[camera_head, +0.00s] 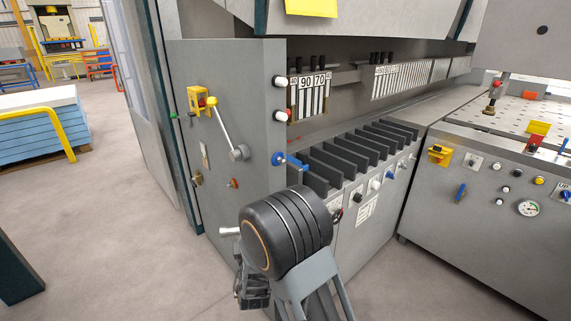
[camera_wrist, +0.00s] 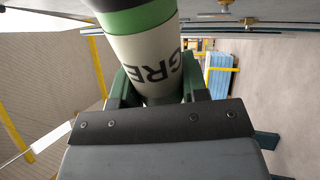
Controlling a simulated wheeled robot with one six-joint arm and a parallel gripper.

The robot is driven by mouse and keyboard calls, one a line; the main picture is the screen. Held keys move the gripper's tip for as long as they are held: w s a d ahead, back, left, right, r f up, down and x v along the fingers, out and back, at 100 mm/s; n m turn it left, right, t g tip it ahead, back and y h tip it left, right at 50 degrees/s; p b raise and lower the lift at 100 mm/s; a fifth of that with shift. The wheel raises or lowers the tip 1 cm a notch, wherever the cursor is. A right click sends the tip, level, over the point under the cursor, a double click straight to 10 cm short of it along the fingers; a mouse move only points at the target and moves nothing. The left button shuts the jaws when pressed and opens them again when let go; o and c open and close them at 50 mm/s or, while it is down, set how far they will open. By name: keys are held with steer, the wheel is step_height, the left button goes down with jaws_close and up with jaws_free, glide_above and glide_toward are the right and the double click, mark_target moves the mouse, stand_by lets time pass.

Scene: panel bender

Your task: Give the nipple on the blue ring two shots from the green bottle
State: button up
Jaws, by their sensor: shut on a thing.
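The blue ring (camera_head: 278,158) sits on the right edge of the grey machine's end panel, below two white-tipped fittings. The nipple on it is too small to make out. In the wrist view my gripper (camera_wrist: 160,82) is shut on the bottle (camera_wrist: 146,50), with a green finger on each side. The bottle is off-white with a green band, a black end and dark letters reading "GRE", upside down in the picture. In the head view my dark, rounded wrist is in front, below the blue ring and apart from it in the picture. The bottle cannot be made out there.
A white fitting with a red ring (camera_head: 282,116) and another white fitting (camera_head: 281,82) are above the blue ring. A lever with a yellow knob (camera_head: 211,101) juts from the panel. Dark slotted blocks (camera_head: 345,160) line the machine's front. The floor at left is open.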

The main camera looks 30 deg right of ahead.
steer(key=shift+w+a, duration=0.25)
steer(key=shift+w, duration=0.55)
stand_by(0.4)
steer(key=shift+s+d+b, duration=0.1)
steer(key=shift+s+b, duration=0.2)
stand_by(0.4)
steer(key=shift+s+d, duration=0.2)
steer(key=shift+s, duration=0.6)
